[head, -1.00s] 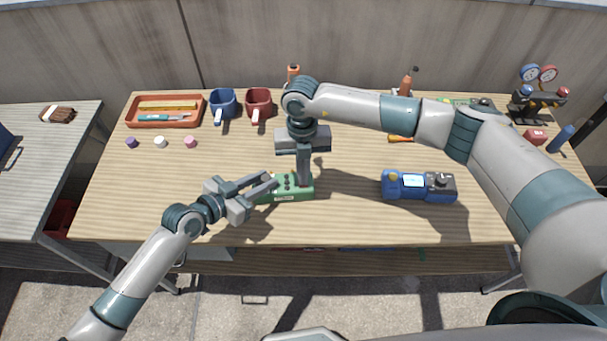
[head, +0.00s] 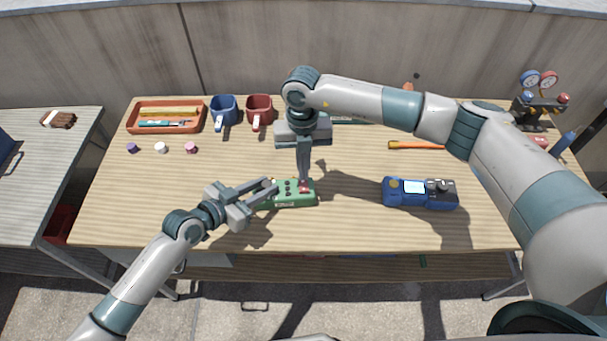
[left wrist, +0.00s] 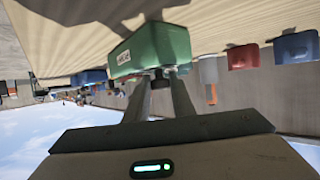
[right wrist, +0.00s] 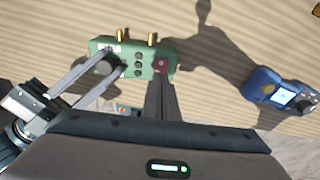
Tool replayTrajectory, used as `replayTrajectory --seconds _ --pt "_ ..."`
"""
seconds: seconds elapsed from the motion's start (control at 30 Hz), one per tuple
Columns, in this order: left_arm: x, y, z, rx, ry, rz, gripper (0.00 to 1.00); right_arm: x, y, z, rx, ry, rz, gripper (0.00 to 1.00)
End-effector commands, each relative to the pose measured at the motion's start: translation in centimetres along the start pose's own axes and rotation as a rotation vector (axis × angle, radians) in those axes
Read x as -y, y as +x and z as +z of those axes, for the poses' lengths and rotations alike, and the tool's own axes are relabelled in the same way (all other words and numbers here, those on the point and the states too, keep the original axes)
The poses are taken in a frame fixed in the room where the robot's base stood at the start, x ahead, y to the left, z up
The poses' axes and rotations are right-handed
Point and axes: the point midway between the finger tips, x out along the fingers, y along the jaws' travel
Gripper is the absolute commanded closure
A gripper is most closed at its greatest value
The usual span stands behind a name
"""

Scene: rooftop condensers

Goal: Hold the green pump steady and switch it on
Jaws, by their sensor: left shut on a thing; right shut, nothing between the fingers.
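The green pump (head: 288,196) lies on the wooden table in front of me, with small dark knobs on top and a red switch (right wrist: 160,65) near its right end. My left gripper (head: 268,191) is shut on the pump's left end, its fingers on a dark round part that also shows in the left wrist view (left wrist: 160,80). My right gripper (head: 304,181) points down, shut and empty, with its fingertips close over the red switch. I cannot tell whether they touch it, nor whether the switch is pressed.
A blue meter (head: 420,194) with a lit screen stands right of the pump. An orange tray (head: 138,118), a blue mug (head: 223,111) and a red mug (head: 259,110) stand at the back left. Gauges (head: 537,82) stand at the back right. The table's front middle is clear.

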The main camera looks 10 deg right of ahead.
Motion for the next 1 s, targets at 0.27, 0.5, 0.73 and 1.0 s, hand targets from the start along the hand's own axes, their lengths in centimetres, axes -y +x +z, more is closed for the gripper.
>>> replayTrajectory --seconds 0.27,0.5,0.73,1.0 --pt "0.0 0.0 0.0 0.000 0.001 0.000 1.00 0.0 -5.4 0.1 0.004 0.000 0.001 1.00" --pt "0.0 0.0 0.0 0.000 0.000 0.000 1.00 0.0 -9.3 0.0 0.001 0.001 0.000 1.00" --pt "0.0 0.0 0.0 0.000 0.000 0.000 1.00 0.0 -10.9 0.0 -0.001 0.001 -0.001 1.00" --pt "0.0 0.0 0.0 0.000 0.000 0.000 1.00 0.0 -11.1 0.0 -0.001 0.001 -0.001 1.00"
